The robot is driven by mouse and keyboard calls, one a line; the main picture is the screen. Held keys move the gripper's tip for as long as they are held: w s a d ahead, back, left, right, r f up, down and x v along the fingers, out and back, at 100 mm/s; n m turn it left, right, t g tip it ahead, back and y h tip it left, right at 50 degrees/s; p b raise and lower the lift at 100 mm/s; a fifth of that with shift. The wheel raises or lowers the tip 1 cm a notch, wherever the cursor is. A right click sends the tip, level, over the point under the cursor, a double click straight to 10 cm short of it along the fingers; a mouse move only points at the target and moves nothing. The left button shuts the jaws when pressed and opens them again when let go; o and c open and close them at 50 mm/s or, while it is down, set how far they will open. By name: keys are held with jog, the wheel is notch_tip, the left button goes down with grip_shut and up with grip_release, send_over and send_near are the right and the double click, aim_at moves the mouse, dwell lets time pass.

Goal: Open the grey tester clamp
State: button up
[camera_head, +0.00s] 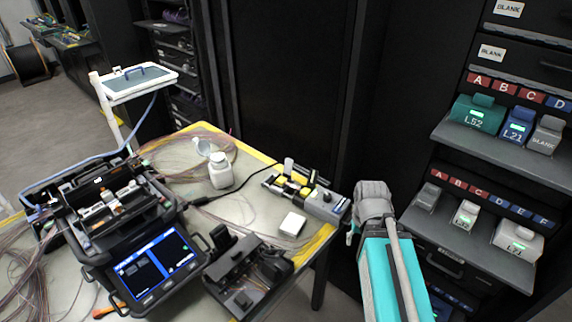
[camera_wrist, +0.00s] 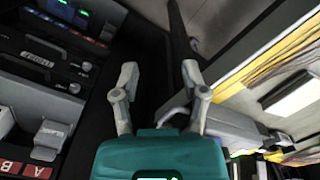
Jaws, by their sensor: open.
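The tester (camera_head: 300,193) lies near the table's right edge, with yellow blocks on a dark body and a grey block (camera_head: 325,204) at its right end. I cannot tell for certain which part is the clamp, or whether it is open. My gripper (camera_head: 372,200) is just right of that grey end, beyond the table edge, and appears apart from it. In the wrist view my gripper (camera_wrist: 162,78) has its two grey fingers spread with nothing between them. A grey body that looks like the tester (camera_wrist: 237,131) is partly hidden behind the right finger.
A white box (camera_head: 292,224) lies in front of the tester. A fusion splicer (camera_head: 150,265) with a lit screen and a black device (camera_head: 240,268) stand to the left. A white bottle (camera_head: 220,170) stands behind. A rack shelf (camera_head: 480,150) holding labelled modules is at right.

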aim_at(289, 166)
jog(key=shift+o, duration=0.6)
jog(key=shift+w+a, duration=0.1)
jog(key=w+a+r+m+p, duration=0.1)
jog(key=w+a+r+p, duration=0.2)
jog(key=w, duration=0.1)
jog(key=w+a+r+m+p, duration=0.1)
jog(key=w+a+r+p, duration=0.2)
jog(key=w+r+p, duration=0.1)
jog(key=w+a+r+p, duration=0.3)
jog(key=w, duration=0.3)
jog(key=shift+a+r+m, duration=0.2)
jog(key=shift+a+m, duration=0.05)
jog(key=shift+m, duration=0.15)
jog(key=w+a+r+m+p, duration=0.3)
jog(key=w+a+r+p, duration=0.6)
jog(key=w+a, duration=0.2)
jog(key=a, duration=0.2)
jog(key=shift+w+a, duration=0.25)
jog(key=shift+a, duration=0.1)
jog(key=shift+f, duration=0.2)
notch_tip(289, 166, down, 14)
jog(key=b, duration=1.3)
jog(key=shift+r, duration=0.25)
